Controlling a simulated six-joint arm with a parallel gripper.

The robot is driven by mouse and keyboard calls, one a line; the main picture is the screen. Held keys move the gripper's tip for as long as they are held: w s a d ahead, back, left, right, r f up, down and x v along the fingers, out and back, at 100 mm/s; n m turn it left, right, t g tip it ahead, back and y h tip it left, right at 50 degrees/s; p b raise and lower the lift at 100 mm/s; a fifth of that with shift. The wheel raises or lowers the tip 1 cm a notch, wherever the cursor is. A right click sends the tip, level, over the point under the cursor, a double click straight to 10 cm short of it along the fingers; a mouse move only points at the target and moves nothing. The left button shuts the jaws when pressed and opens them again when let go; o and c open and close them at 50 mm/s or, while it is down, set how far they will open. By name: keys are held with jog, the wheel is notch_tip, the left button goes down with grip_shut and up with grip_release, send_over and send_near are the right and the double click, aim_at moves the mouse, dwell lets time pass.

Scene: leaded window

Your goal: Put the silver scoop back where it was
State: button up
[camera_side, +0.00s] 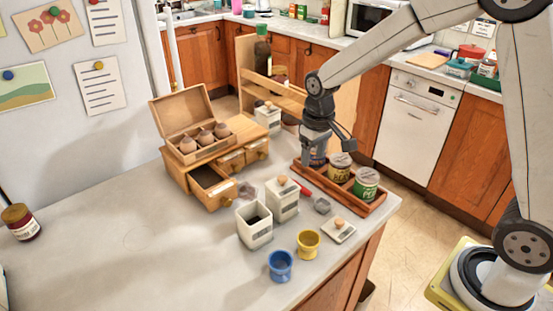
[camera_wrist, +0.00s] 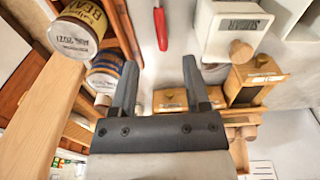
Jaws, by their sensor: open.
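A scoop with a grey metal head (camera_side: 322,206) and a red handle (camera_side: 303,188) lies on the counter between the lidded white canister (camera_side: 283,200) and the wooden tray (camera_side: 376,209). In the wrist view only its red handle (camera_wrist: 161,30) shows, beyond my fingertips and apart from them. My gripper (camera_side: 330,154) is above the back left end of the tray, near the cans. In the wrist view my gripper (camera_wrist: 161,80) is open, with nothing between its fingers. An open white canister (camera_side: 254,232) stands in front of the lidded one. Its loose lid (camera_side: 339,230) lies to the right.
The tray holds a can with a tan label (camera_side: 340,168) and a green can (camera_side: 366,185). A wooden chest (camera_side: 210,199) with an open drawer stands left. A yellow cup (camera_side: 308,244) and blue cup (camera_side: 280,267) stand in front. The left counter is mostly clear.

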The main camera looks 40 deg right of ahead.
jog(key=s+f+t, duration=0.2)
jog(key=s, duration=1.2)
jog(key=shift+a+f, duration=0.3)
jog(key=shift+f, duration=0.1)
jog(key=shift+w, duration=0.1)
